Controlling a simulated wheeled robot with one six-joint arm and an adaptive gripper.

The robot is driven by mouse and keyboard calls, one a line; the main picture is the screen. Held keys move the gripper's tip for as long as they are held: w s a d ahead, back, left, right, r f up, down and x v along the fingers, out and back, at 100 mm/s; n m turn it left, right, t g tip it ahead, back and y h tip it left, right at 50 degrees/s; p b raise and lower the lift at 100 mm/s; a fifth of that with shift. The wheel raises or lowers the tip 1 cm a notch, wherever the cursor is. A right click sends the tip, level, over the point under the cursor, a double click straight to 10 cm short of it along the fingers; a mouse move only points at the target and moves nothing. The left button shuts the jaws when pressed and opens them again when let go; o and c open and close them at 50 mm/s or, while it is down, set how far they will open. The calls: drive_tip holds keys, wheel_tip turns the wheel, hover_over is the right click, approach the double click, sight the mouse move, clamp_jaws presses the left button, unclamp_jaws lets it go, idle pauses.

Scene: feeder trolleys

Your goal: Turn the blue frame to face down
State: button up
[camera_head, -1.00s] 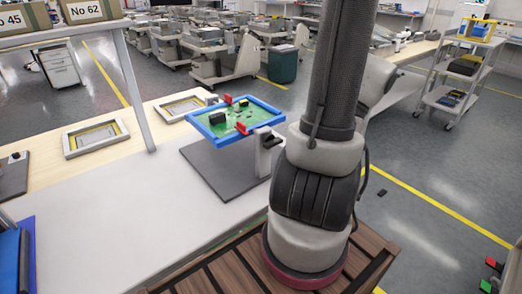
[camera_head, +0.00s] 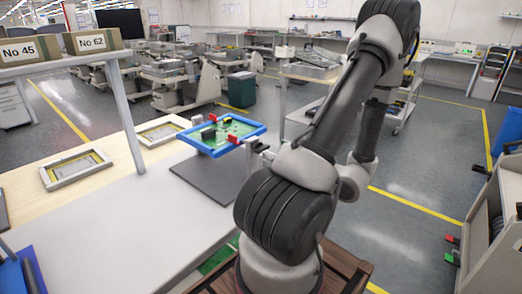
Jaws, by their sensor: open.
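My arm rises to the right of the stand and bends down at the back right.
Two grey frames with yellow inside lie on the wooden table, one at left (camera_head: 72,168) and one further back (camera_head: 163,132). A shelf with boxes (camera_head: 90,42) overhangs the left. A dark green bin (camera_head: 242,90) stands behind. A trolley (camera_head: 490,225) is at right; floor between is clear.

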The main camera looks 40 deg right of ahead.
sight(265, 149)
drive_tip(key=w, duration=0.6)
drive_tip(key=shift+w+a, duration=0.15)
drive_tip(key=shift+a, duration=0.1)
drive_tip(key=c, duration=1.5)
drive_tip(key=shift+o, duration=0.2)
